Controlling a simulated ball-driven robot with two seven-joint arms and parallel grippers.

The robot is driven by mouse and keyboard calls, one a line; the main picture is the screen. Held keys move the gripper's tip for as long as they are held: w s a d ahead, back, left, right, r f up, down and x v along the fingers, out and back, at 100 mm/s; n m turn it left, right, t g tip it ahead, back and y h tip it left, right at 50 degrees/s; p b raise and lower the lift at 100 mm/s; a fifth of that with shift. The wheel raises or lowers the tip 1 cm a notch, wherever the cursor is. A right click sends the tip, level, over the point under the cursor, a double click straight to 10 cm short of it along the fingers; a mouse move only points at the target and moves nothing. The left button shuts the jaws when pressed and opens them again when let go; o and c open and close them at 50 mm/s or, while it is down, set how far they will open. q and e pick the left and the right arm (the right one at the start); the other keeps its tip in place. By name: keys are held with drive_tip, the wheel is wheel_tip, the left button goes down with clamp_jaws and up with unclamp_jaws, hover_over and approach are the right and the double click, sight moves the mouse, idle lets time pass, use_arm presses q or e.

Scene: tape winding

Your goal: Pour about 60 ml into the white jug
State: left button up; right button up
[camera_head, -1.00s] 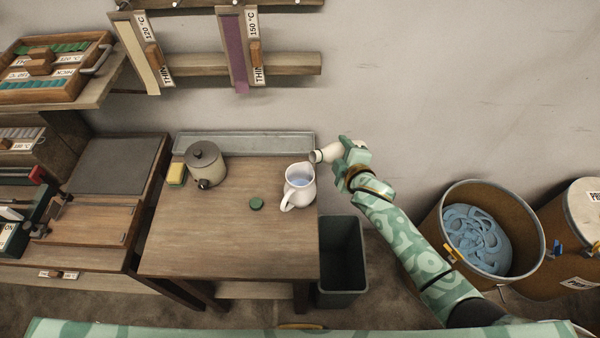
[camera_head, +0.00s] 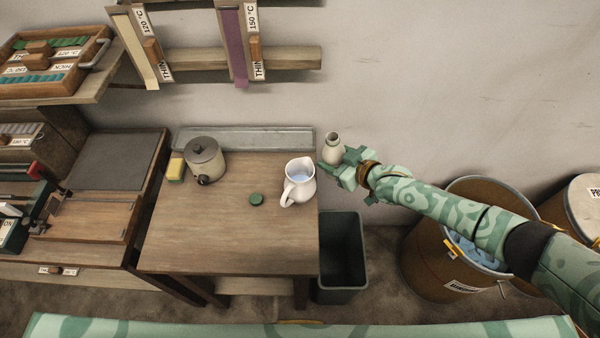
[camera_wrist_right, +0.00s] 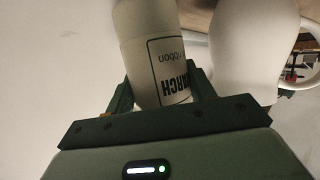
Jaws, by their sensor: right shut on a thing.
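The white jug (camera_head: 300,182) stands upright on the wooden table near its right edge, with pale blue liquid inside. It also shows at the right of the right wrist view (camera_wrist_right: 245,60). My right gripper (camera_head: 340,166) is shut on a cream bottle (camera_head: 333,147), just right of the jug and apart from it. The bottle stands near upright in the head view, its open neck up. In the right wrist view the bottle (camera_wrist_right: 150,50) sits between the fingers, its label partly reading "ARCH" and "ribbon". A green cap (camera_head: 256,199) lies on the table. My left gripper is not in view.
A lidded grey pot (camera_head: 205,160) and a yellow-green sponge (camera_head: 176,169) stand at the table's back left. A metal trough (camera_head: 245,139) runs along the back. A dark bin (camera_head: 342,255) stands right of the table. The table's front is clear.

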drive_tip(key=shift+f+m+y+b, duration=0.4)
drive_tip(key=shift+b, duration=0.3)
drive_tip(key=shift+r, duration=0.15)
drive_tip(key=shift+a, duration=0.1)
idle(1.3)
